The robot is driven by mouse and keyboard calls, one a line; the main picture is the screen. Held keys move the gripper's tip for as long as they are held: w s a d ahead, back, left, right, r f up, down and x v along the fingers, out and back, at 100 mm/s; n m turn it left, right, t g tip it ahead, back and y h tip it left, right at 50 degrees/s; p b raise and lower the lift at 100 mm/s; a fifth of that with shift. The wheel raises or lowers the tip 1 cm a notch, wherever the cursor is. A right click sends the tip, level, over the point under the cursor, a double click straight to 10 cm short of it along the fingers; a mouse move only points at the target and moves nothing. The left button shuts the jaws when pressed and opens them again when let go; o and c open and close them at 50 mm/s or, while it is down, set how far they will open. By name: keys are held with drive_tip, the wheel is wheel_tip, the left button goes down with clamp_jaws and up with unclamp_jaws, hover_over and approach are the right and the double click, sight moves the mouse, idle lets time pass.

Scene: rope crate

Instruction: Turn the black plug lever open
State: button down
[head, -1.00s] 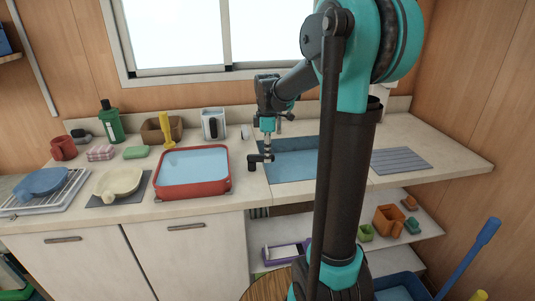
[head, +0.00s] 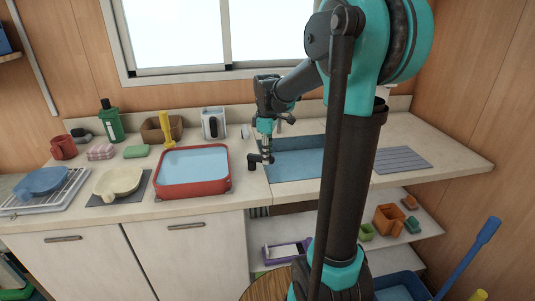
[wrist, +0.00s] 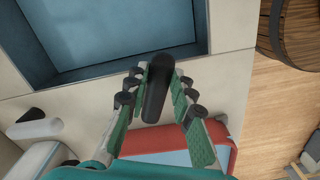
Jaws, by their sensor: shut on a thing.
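The black plug lever (wrist: 157,88) is a dark rounded bar at the near rim of the sink. In the wrist view it lies between the green-padded fingers of my gripper (wrist: 158,80), which is shut on it. In the head view my gripper (head: 266,150) points down at the sink's left front corner, with the lever's dark end (head: 252,164) showing just left of the fingers. The contact itself is small in the head view, and the lever's far end is partly hidden by the fingers.
The sink (head: 295,165) is right of the gripper, partly hidden by my arm. A red basin of water (head: 193,193) stands close on the left. A faucet (head: 287,118) is behind the gripper.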

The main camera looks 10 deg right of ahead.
drive_tip(key=m, duration=0.1)
drive_tip(key=s+a+m, duration=0.1)
drive_tip(key=m, duration=0.1)
drive_tip(key=shift+s+a+m, duration=0.1)
drive_tip(key=shift+s+m, duration=0.2)
drive_tip(key=m, duration=0.1)
drive_tip(key=s+a+m, duration=0.1)
drive_tip(key=shift+m, duration=0.4)
drive_tip(key=m, duration=0.1)
drive_tip(key=a+m, duration=0.1)
drive_tip(key=m, duration=0.1)
drive_tip(key=shift+s+a, duration=0.3)
drive_tip(key=shift+s+a+m, duration=0.1)
drive_tip(key=shift+a+m, duration=0.3)
drive_tip(key=shift+m, duration=0.5)
drive_tip(key=shift+a+m, duration=0.4)
drive_tip(key=shift+m, duration=0.5)
drive_tip(key=c, duration=1.3)
unclamp_jaws()
drive_tip(key=shift+r, duration=0.1)
